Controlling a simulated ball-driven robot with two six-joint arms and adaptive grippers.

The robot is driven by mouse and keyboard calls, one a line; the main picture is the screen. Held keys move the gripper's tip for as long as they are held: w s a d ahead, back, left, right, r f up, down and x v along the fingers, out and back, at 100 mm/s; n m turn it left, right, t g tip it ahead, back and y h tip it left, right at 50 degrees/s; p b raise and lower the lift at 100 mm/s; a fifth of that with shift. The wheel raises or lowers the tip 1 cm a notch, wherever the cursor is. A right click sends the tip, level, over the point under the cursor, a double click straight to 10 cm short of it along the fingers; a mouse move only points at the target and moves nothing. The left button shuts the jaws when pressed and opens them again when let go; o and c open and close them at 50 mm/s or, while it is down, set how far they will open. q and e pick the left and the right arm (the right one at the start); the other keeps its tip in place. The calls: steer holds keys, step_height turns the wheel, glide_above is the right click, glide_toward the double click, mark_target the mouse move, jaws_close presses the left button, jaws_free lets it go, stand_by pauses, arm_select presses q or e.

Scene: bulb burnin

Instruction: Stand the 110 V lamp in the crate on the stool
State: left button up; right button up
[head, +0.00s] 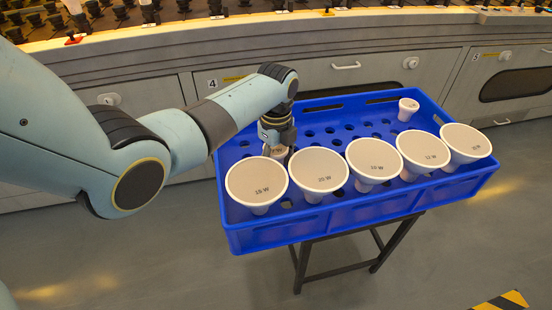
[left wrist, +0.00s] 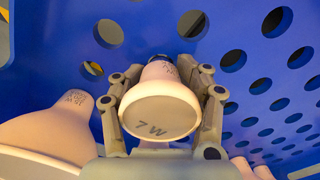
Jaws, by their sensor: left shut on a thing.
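My left gripper (head: 278,137) reaches down into the blue crate (head: 283,236), behind the front row of lamps. It is shut on a small pale lamp marked 7 W (left wrist: 160,116), its fingers on either side of the neck. In the head view only a little of this lamp (head: 275,152) shows. Its face points up towards the wrist camera, and its neck print is too small to read. I cannot tell whether its base touches the crate floor. No 110 V mark is legible on any lamp. My right gripper is not in view.
The crate stands on a dark-legged stool (head: 375,260). Several large lamps, among them a 20 W lamp (head: 318,168), line its front side. Another small lamp (head: 408,108) stands at the back right. The holed floor between is mostly free. Grey cabinets (head: 345,66) run behind.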

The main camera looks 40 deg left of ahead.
arm_select(q)
steer(key=shift+f, duration=0.3)
steer(key=o, duration=1.4)
step_height(320, 180, up, 12)
